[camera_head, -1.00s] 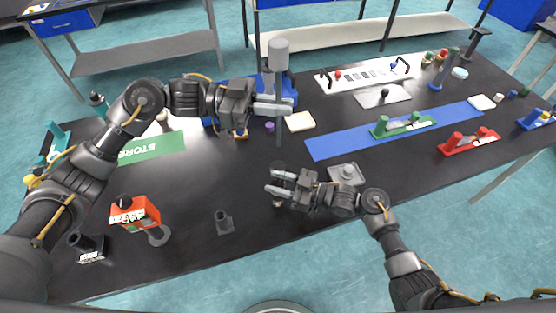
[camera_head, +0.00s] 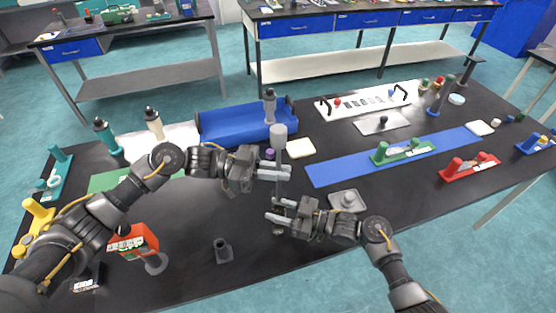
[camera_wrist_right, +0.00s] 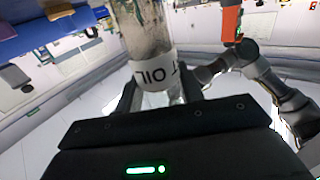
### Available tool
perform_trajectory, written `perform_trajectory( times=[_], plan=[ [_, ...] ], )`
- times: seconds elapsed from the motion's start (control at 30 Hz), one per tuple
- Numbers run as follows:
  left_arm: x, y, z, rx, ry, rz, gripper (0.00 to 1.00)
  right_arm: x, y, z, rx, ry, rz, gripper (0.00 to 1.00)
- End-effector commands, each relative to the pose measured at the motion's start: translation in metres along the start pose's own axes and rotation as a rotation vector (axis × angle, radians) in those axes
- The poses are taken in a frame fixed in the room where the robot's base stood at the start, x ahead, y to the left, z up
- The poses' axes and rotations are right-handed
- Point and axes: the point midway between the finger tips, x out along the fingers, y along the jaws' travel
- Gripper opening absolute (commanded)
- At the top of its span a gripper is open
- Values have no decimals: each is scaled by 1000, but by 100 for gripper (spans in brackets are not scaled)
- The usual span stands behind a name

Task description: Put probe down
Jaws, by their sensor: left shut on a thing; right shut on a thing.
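The probe (camera_head: 279,140) is grey and upright, with a thick cylinder on top and a thin shaft below. My left gripper (camera_head: 280,173) is shut on it below the thick part. The shaft runs down to my right gripper (camera_head: 275,211), and its lower end is hidden there. My right gripper is shut on a murky cylinder (camera_wrist_right: 150,38) with a white label, of which "OIL" can be read in the right wrist view. In the head view the fingers mostly hide this cylinder. I cannot tell whether the probe's tip is inside it.
A blue tray (camera_head: 225,125) stands behind my left gripper. A small dark holder (camera_head: 222,251) and an orange-red device (camera_head: 140,240) stand at the front left. A grey plate with a knob (camera_head: 348,201) lies right of my right gripper. Black table top is free around the dark holder.

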Motion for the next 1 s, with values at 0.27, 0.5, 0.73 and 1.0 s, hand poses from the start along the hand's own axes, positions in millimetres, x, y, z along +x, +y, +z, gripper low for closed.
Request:
perform_trajectory(
  times=[0.27,0.5,0.73,1.0],
  plan=[
    [0,0,18,0,-1,-1,0,0,0,0,0,-1,0,12],
    [0,0,21,1,-1,0,0,0,0,0,0,-1,0,12],
    [0,0,21,1,-1,0,20,0,0,0,0,-1,0,12],
    [0,0,21,1,-1,0,35,0,0,0,0,-1,0,12]
  ],
)
